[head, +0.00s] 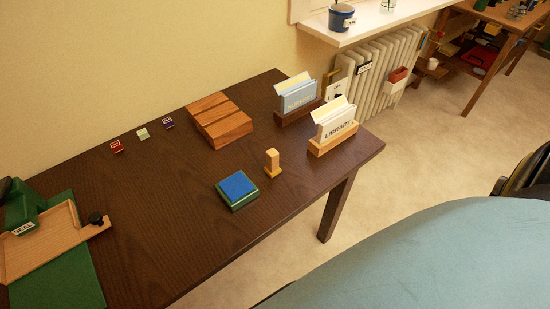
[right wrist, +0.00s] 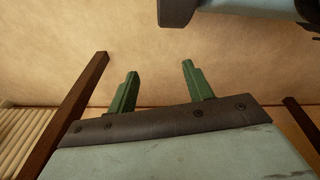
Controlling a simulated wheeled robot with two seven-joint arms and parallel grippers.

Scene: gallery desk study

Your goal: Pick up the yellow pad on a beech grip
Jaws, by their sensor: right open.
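The yellow pad on a beech grip (head: 272,163) stands upright on the dark wooden desk (head: 190,225), near its front right edge. Its pale block rises from a wider yellow foot. My right gripper (right wrist: 160,68) shows in the right wrist view, with two green fingers apart and nothing between them. That view shows pale floor beyond the fingers, and the pad is not in it. My left gripper is in neither view.
A blue-topped green box (head: 238,189) sits just left of the pad. Behind stand two card holders (head: 333,135) (head: 297,104) and a striped wooden block (head: 218,120). Small coloured cubes (head: 142,134) lie at the back. A wooden tray (head: 45,240) is at left.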

